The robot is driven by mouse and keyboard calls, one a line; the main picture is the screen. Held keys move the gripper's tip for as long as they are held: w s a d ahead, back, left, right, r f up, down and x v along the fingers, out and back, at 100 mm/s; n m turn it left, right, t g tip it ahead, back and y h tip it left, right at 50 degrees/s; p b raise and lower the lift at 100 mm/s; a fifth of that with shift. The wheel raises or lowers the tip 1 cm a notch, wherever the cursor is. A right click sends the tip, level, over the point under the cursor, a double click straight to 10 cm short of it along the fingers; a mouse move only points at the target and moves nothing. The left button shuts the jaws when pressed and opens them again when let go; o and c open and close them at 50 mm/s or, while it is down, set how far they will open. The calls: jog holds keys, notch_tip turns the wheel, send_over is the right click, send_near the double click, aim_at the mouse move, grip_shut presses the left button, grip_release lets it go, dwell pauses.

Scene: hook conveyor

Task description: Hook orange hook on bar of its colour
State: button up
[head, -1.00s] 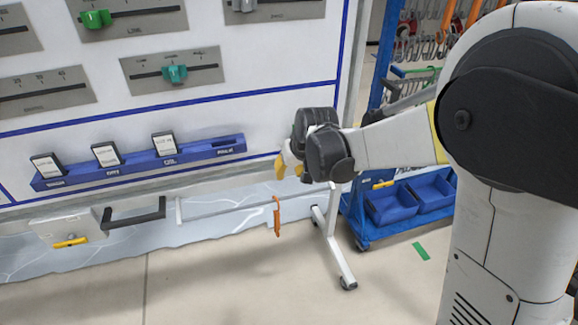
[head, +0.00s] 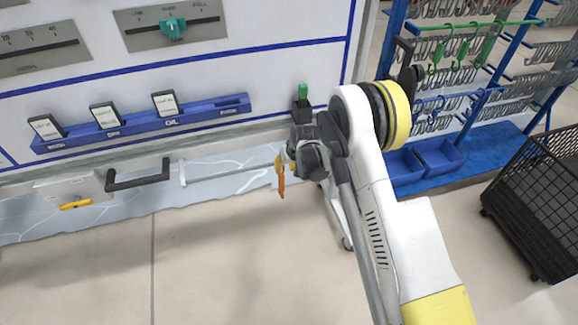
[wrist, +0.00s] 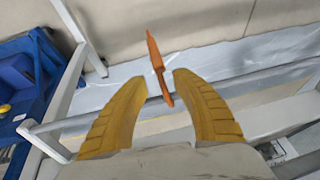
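The orange hook (head: 281,182) hangs from the rail (head: 225,174) of a low white stand near its right end. In the wrist view the orange hook (wrist: 155,55) stands in the gap between and just beyond my fingertips. My gripper (head: 284,165) is open at the hook's upper part; its yellow fingers (wrist: 158,82) stand on either side with gaps showing. The top of the hook is partly hidden by my gripper in the head view. No orange bar is in view.
A blue rack at the right has a green bar (head: 480,24) with green hooks and a bar with blue hooks (head: 432,108). Blue bins (head: 437,155) sit below. A black mesh cart (head: 530,185) stands at the far right. The panel wall is behind the stand.

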aim_at(283, 172)
jog(key=b+x, duration=0.1)
jog(key=x, duration=0.4)
jog(key=shift+f+b, duration=0.25)
jog(key=shift+b, duration=0.15)
grip_shut()
